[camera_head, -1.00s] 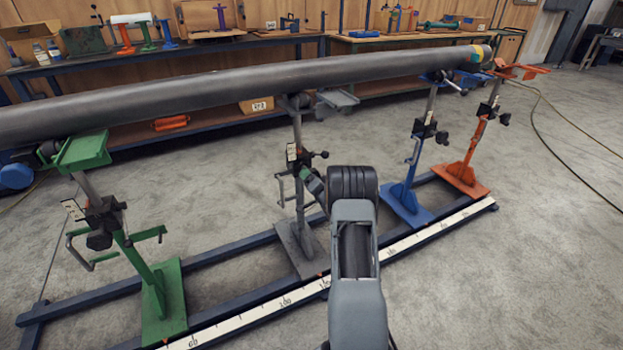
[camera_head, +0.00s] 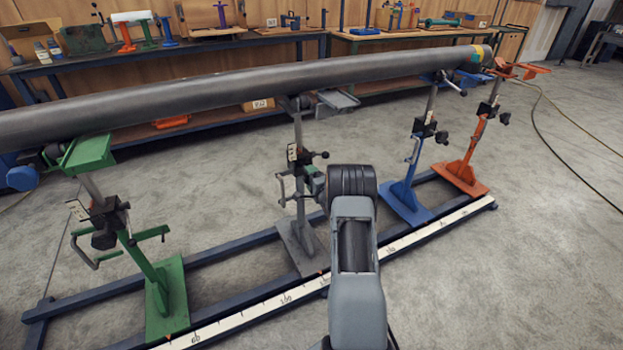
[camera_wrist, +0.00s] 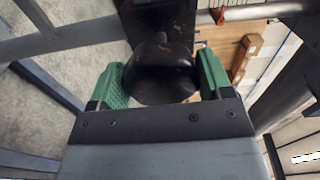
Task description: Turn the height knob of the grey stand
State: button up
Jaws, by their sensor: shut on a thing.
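The grey stand (camera_head: 299,220) stands on the blue rail frame, second from the left, with its top under the long dark pipe (camera_head: 240,92). My gripper (camera_head: 318,182) is at the stand's clamp block, partly hidden behind my own wrist. In the wrist view, my gripper's green-padded fingers (camera_wrist: 158,82) are shut on a black rounded knob (camera_wrist: 160,65), one finger on each side. A crank handle (camera_head: 283,187) shows on the stand's left side, and a small black ball-ended lever (camera_head: 323,154) sticks out to its right.
A green stand (camera_head: 165,290) is at the left; a blue stand (camera_head: 407,200) and an orange stand (camera_head: 462,175) are at the right. A white scale strip (camera_head: 260,315) runs along the front rail. Workbenches line the back wall.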

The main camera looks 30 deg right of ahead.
dwell(0.5)
jog(key=o, duration=0.9)
jog(key=s+p, duration=0.1)
jog(key=s, duration=0.3)
jog(key=s+a, duration=0.1)
jog(key=s, duration=0.4)
jog(key=s+a+p, duration=0.1)
jog(key=s, duration=0.3)
jog(key=shift+s+p, duration=0.3)
jog(key=shift+s, duration=0.05)
